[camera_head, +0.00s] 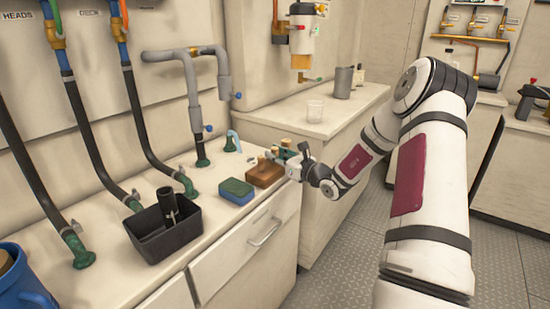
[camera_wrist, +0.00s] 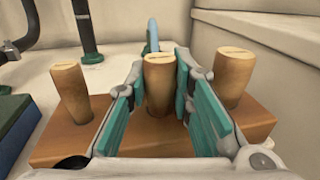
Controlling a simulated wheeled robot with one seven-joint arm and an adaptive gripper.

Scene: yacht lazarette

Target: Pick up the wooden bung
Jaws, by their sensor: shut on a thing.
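In the wrist view, several holes' worth of brown wooden block (camera_wrist: 60,140) carries three tapered wooden bungs. The middle wooden bung (camera_wrist: 159,80) stands between the teal finger pads of my gripper (camera_wrist: 161,105), which is shut on it. The bung is upright and its lower end is low at the block; whether it is still seated cannot be told. A second bung (camera_wrist: 71,92) stands at the left and a third (camera_wrist: 232,78) at the right, outside the fingers. In the head view, my gripper (camera_head: 290,162) is at the right end of the block (camera_head: 262,178), partly hiding the bungs.
A blue and green sponge (camera_head: 236,191) lies left of the block. A black bin (camera_head: 165,237) and a blue mug (camera_head: 22,285) stand farther left on the counter. Hoses and a grey pipe (camera_head: 193,95) rise behind.

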